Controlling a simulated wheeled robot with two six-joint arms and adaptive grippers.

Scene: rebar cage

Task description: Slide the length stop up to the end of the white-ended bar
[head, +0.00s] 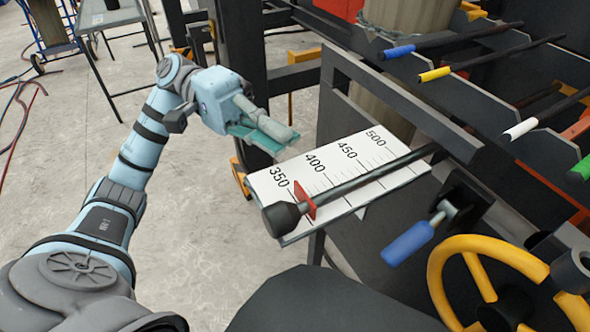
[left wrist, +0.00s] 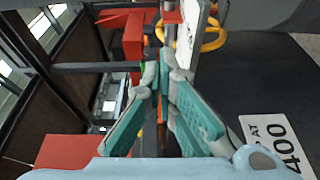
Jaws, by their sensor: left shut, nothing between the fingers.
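The length stop appears as a round black knob (head: 284,219) and a red pointer plate (head: 305,201) on a dark rod over a white scale board (head: 357,207). The red plate stands by the low end, near the 350 mark. The white-ended bar (head: 519,129) lies among the bars at the right, its white tip facing left. My left gripper (head: 283,137) is shut and empty, beyond the scale board's far left edge, apart from the knob. In the left wrist view its teal-padded fingers (left wrist: 163,62) meet at the tips. My right gripper is not in view.
Blue-ended (head: 398,51), yellow-ended (head: 434,74) and green-ended (head: 580,170) bars lie beside the white-ended one. A blue-handled lever (head: 408,243) and a yellow handwheel (head: 490,270) stand at the lower right. Open floor lies to the left. The left wrist view shows an "AT 400" card (left wrist: 274,143).

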